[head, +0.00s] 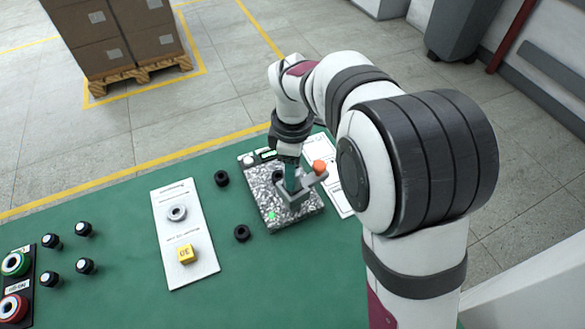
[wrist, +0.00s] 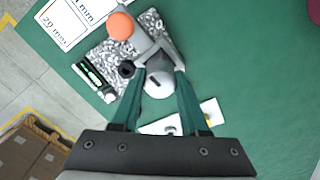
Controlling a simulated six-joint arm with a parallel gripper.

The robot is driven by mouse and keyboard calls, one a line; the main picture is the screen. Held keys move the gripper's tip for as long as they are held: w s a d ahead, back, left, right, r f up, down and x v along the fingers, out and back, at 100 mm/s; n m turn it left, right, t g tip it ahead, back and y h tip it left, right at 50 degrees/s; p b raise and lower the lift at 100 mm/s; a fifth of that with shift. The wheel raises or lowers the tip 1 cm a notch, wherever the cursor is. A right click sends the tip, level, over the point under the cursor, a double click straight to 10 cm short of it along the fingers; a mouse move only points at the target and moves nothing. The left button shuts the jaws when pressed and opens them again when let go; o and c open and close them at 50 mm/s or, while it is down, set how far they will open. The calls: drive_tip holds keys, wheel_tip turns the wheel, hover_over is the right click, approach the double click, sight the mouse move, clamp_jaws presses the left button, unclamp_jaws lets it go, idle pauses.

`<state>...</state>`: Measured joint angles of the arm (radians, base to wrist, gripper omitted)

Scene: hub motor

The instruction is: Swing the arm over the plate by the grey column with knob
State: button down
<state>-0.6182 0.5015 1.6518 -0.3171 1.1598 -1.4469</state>
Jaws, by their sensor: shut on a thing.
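A speckled granite plate (head: 267,207) lies on the green table in the head view; part of it also shows in the wrist view (wrist: 108,53). A grey column (wrist: 158,82) with a round top stands at the plate, and a grey arm piece (wrist: 146,38) with an orange knob (head: 319,167) is beside it. The knob is at the upper left in the wrist view (wrist: 121,25). My gripper (head: 291,186) reaches down over the plate. Its teal fingers (wrist: 162,72) close on both sides of the grey column. In the head view my gripper partly hides the column.
Black rings (head: 242,233) lie left of the plate. A white card (head: 187,262) carries a grey ring (head: 177,212) and a yellow block (head: 187,254). Several black-and-white knobs (head: 84,229) and a button panel (head: 14,285) sit at far left. Printed sheets (head: 344,206) lie right of the plate.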

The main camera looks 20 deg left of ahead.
drive_tip(key=n, duration=0.4)
drive_tip(key=shift+r+n, duration=0.1)
drive_tip(key=shift+n, duration=0.2)
drive_tip(key=n, duration=0.3)
drive_tip(key=shift+n, duration=0.4)
drive_tip(key=n, duration=0.4)
drive_tip(key=shift+n, duration=1.9)
drive_tip(key=shift+c, duration=2)
unclamp_jaws()
wheel_tip(320, 180, up, 8)
drive_tip(key=shift+f, duration=0.25)
